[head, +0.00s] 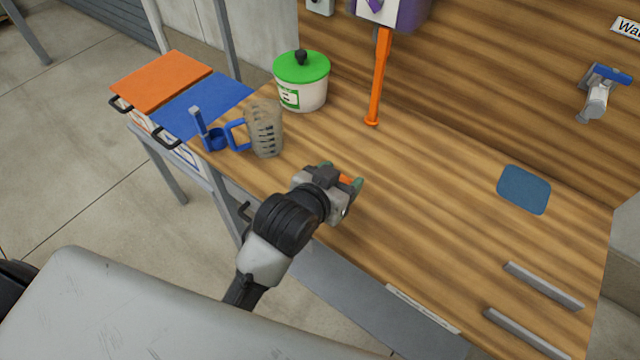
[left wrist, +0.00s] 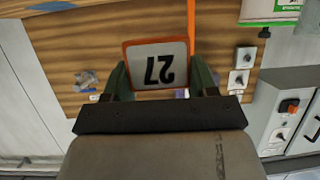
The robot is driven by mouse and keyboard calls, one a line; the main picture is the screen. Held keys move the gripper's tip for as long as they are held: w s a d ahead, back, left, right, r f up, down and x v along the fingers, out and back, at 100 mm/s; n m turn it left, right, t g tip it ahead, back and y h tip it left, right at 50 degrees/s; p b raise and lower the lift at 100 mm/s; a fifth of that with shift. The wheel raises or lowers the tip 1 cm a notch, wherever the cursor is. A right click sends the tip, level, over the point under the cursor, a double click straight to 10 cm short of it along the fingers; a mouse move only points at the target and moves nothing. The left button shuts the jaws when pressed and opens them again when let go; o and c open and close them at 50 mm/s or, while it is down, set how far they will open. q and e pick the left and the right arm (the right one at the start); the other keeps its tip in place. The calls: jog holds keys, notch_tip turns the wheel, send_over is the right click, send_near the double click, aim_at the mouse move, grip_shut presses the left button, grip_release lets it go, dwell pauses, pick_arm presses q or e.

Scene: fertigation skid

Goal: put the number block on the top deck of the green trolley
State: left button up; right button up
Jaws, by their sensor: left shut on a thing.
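The number block (left wrist: 158,62) is a pale plate with an orange edge and a black 27, upside down in the left wrist view. My left gripper (head: 342,178) is shut on it, with a green finger at each side of the block in the left wrist view (left wrist: 161,82). In the head view only a small orange part of the block (head: 346,180) shows between the fingers, over the wooden bench. Whether it touches the bench is hard to tell. The green trolley is not in view. My right gripper is not in view.
On the wooden bench (head: 430,215) stand a green-lidded tub (head: 301,88), a measuring jug (head: 266,130) and a blue holder (head: 212,138). An orange post (head: 380,80) rises behind. A blue pad (head: 524,189) and two grey rails (head: 543,286) lie right. The bench middle is clear.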

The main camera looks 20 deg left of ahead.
pick_arm(q)
jog(key=w+d+m+h, duration=0.1)
jog(key=w+d+h, duration=0.1)
jog(key=d, duration=0.3)
jog(key=shift+w+d+m+g, duration=0.15)
jog(key=shift+w+m+g, duration=0.2)
jog(key=shift+w, duration=0.3)
jog(key=w+a+f, duration=0.1)
jog(key=a+f, duration=0.1)
jog(key=a, duration=0.1)
jog(key=w+a+f, duration=0.1)
jog(key=a+f, duration=0.1)
jog(key=a, duration=0.2)
jog(key=w+a+f+p, duration=0.1)
jog(key=a+f, duration=0.1)
jog(key=a, duration=0.2)
jog(key=shift+a+f, duration=0.15)
jog(key=shift+f, duration=0.25)
notch_tip(320, 180, down, 3)
jog(key=shift+f+p, duration=0.2)
jog(key=shift+p, duration=0.55)
jog(key=shift+f, duration=0.15)
jog(key=shift+f, duration=0.1)
jog(key=o, duration=1)
